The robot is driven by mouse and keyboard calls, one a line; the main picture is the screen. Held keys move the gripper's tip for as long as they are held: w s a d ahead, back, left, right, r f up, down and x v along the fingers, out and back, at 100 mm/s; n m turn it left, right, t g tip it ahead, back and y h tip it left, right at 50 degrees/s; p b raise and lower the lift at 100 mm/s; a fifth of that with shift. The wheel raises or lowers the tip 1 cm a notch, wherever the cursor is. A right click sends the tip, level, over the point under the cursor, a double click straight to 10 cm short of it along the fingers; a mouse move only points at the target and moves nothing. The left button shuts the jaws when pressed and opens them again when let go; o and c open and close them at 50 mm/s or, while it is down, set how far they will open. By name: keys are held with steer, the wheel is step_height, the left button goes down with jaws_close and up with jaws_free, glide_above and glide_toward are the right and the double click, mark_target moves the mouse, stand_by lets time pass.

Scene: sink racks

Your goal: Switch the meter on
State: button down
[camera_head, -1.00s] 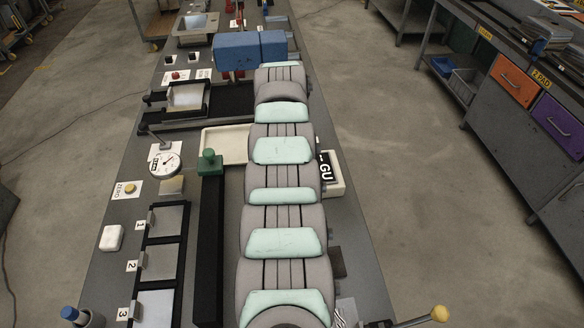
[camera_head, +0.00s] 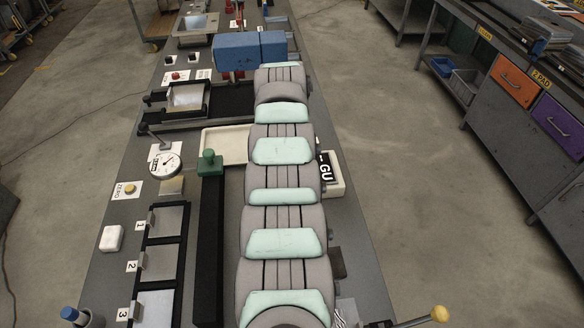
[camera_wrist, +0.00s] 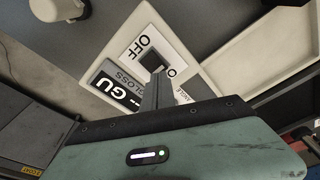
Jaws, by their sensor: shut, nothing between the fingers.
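The meter is a pale case with a black display reading "GU" (camera_head: 326,168), to the right of my arm in the head view. A second word on the plate is mostly hidden by my gripper. My gripper (camera_wrist: 153,64) is shut and empty, its dark tip over the plate beside "OFF". I cannot tell if it touches the meter, and the switch itself is not clearly visible. In the head view my arm hides the gripper.
A cream tray (camera_head: 213,132) lies left of my arm, near a round dial gauge (camera_head: 167,163) and a green-topped post (camera_head: 209,161). A blue block (camera_head: 236,52) stands behind. Numbered slots (camera_head: 163,223) line the left. Open floor lies right of the bench.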

steer(key=shift+f+b, duration=0.45)
steer(key=shift+f, duration=0.5)
stand_by(0.9)
steer(key=shift+r+p, duration=2.35)
steer(key=shift+r, duration=1.2)
